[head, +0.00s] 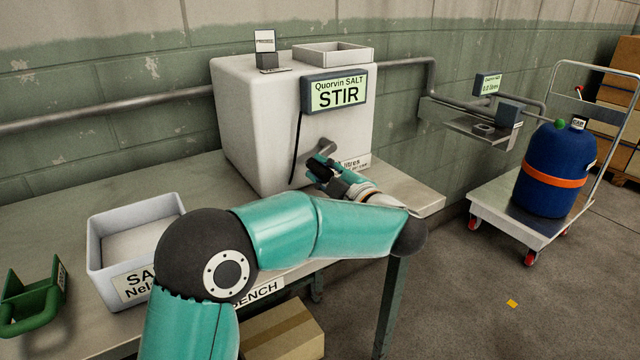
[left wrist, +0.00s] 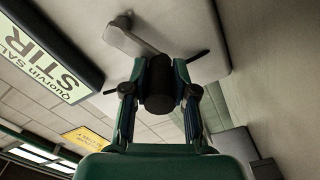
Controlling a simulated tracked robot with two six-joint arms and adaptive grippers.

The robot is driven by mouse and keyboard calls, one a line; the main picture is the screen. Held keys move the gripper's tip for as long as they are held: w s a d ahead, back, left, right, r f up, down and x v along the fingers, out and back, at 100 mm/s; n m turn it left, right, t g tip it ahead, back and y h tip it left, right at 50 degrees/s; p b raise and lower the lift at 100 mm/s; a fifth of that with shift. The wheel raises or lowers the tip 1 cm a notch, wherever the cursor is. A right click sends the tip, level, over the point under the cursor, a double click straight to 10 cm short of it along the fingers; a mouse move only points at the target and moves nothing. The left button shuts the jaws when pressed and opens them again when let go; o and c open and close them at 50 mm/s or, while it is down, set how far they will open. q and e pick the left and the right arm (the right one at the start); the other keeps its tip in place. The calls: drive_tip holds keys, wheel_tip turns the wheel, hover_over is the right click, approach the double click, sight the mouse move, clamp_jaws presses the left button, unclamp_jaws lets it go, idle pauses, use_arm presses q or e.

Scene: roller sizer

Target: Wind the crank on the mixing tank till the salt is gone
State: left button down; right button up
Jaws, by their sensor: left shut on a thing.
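The mixing tank (head: 262,125) is a white box on the bench, with a display (head: 335,91) reading "Quorvin SALT STIR" on its front. A grey crank (head: 325,147) sits on the front face below the display; its arm also shows in the left wrist view (left wrist: 130,38). My left gripper (head: 322,168) is shut on the dark crank handle (left wrist: 159,88), which lies between its two fingers in the left wrist view. The inside of the tank and any salt in it are hidden. My right gripper is not in view.
A white bin (head: 96,250) with a label partly hidden by my arm and a green scoop-like tool (head: 32,305) stand on the bench at left. A cart (head: 490,212) with a blue drum (head: 552,172) stands at right. A cardboard box (head: 285,332) lies below the bench.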

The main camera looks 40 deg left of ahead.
use_arm(q)
drive_tip(key=f+n+b, duration=0.1)
drive_tip(key=n+b, duration=0.1)
drive_tip(key=b, duration=0.1)
drive_tip(key=w+f+n+b, duration=0.1)
drive_tip(key=n+b, duration=0.2)
drive_tip(key=w+d+f+n+b, duration=0.1)
drive_tip(key=n+b, duration=0.1)
drive_tip(key=n, duration=0.1)
drive_tip(key=shift+w+d+f+b, duration=0.1)
drive_tip(key=shift+w+f+b, duration=0.15)
drive_tip(key=shift+f+b, duration=0.15)
drive_tip(key=n, duration=0.1)
drive_tip(key=w+n+b, duration=0.1)
drive_tip(key=shift+d+f+n+b, duration=0.1)
drive_tip(key=shift+d+n+b, duration=0.1)
drive_tip(key=shift+n+b, duration=0.15)
drive_tip(key=shift+w+d+n+b, duration=0.2)
drive_tip(key=shift+w+n+b, duration=0.3)
drive_tip(key=shift+n, duration=0.55)
drive_tip(key=c, duration=0.9)
unclamp_jaws()
drive_tip(key=shift+r, duration=0.25)
